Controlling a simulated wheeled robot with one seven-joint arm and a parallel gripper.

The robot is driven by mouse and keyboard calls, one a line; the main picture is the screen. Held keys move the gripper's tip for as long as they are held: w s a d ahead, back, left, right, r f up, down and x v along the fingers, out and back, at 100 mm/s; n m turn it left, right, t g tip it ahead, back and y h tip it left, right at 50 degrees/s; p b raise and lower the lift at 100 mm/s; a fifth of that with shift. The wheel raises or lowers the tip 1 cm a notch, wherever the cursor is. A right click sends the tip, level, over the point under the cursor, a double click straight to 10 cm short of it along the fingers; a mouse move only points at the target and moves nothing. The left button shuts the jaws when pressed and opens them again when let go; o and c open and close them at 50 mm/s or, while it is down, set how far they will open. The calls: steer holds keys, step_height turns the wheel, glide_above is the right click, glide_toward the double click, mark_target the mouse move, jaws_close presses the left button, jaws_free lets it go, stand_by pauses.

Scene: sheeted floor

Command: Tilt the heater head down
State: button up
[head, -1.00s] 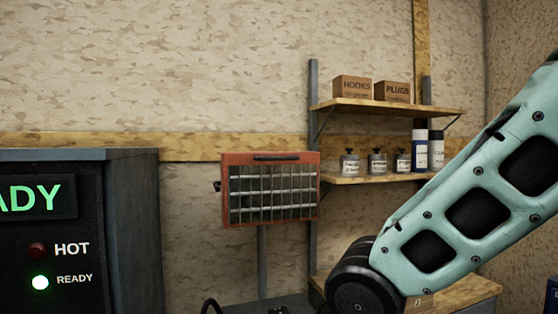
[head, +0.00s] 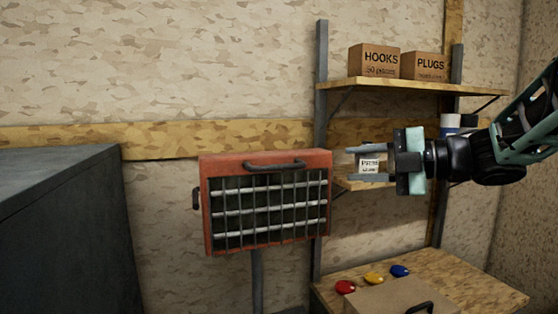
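The heater head (head: 266,240) is a red-orange box with a barred grille over several pale horizontal rods, on a grey post. It faces me and looks close to upright. A dark handle (head: 274,165) runs along its top edge, and a dark knob (head: 196,200) is on its left side. My gripper (head: 352,164) is to the right of the heater head, a little apart from it in the picture, with its fingers pointing left. The two fingers are spread, with a gap between them; a labelled bottle on the shelf shows behind the gap. The gripper holds nothing that I can see.
A dark grey cabinet (head: 60,215) stands at the left. Wall shelves behind my gripper carry a HOOKS box (head: 374,60), a PLUGS box (head: 425,66) and bottles. Below is a wooden bench (head: 470,290) with red, yellow and blue round pieces and a handled case (head: 390,300).

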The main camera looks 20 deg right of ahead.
mark_target(283, 168)
steer(key=p+x, duration=0.4)
steer(key=x, duration=1.3)
steer(key=shift+p, duration=0.35)
jaws_close()
